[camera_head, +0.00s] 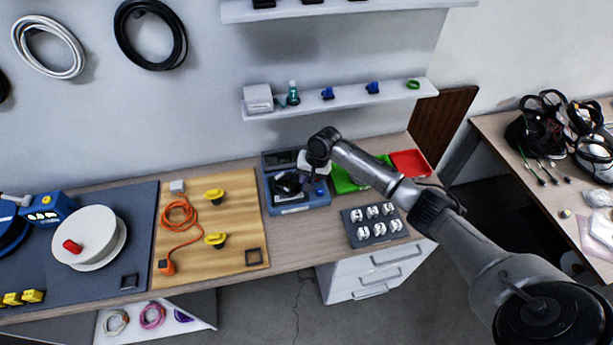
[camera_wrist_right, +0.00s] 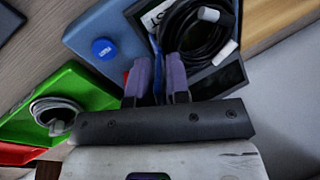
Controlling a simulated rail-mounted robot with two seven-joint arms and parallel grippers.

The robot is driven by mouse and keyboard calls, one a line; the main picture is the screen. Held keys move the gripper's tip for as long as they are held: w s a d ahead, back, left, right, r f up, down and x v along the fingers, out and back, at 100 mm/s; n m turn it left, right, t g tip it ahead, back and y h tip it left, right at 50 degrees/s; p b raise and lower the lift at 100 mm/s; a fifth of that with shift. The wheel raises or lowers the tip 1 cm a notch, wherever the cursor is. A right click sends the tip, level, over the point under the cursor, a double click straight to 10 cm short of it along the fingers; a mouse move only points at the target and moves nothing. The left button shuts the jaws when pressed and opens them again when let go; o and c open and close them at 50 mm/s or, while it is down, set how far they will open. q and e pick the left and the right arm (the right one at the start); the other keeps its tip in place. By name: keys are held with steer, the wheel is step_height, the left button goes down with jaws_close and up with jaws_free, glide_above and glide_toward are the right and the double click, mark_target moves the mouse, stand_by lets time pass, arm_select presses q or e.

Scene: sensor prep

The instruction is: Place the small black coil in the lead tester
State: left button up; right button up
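The small black coil (camera_wrist_right: 207,28), with white ends, lies over the dark recess of the blue lead tester (camera_wrist_right: 107,26) in the right wrist view. In the head view the coil (camera_head: 287,184) shows dark on the tester (camera_head: 292,208), partly covered by my right arm. My right gripper (camera_wrist_right: 160,62) has two purple-padded fingers with a narrow gap between them. Its fingertips are right beside the coil's near edge; I cannot tell whether they touch it. No held object shows clearly between them. My left gripper is not in view.
A green tray (camera_wrist_right: 62,83) beside the tester holds a pale cable coil (camera_wrist_right: 57,112). A red tray (camera_head: 411,163) and a dark block with several white clips (camera_head: 376,212) are to the right. A wooden board (camera_head: 225,257) with an orange cable lies left. A shelf (camera_head: 340,101) hangs above.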

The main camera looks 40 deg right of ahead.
steer(key=shift+o, duration=1.2)
steer(key=shift+r, duration=0.1)
steer(key=p+v, duration=0.1)
steer(key=v, duration=1.1)
steer(key=s+a+f+n, duration=0.2)
steer(key=s+a+f, duration=0.2)
steer(key=a, duration=0.1)
steer(key=s+a+f+n, duration=0.3)
steer(key=s+a+f, duration=0.2)
steer(key=a, duration=0.1)
steer(key=s+a+f+n, duration=0.2)
steer(key=s+a+f, duration=0.3)
steer(key=a, duration=0.1)
steer(key=shift+s+a+f+n+h, duration=0.2)
steer(key=shift+f+n+h, duration=0.05)
steer(key=shift+n+h, duration=0.05)
steer(key=s+a+r+n, duration=0.1)
steer(key=s+a+n, duration=0.1)
steer(key=s, duration=0.7)
steer(key=s+a+r+n+t+h, duration=0.1)
steer(key=s+a, duration=0.2)
steer(key=s, duration=0.6)
steer(key=shift+a+n+h, duration=0.3)
steer(key=shift+a+n, duration=0.1)
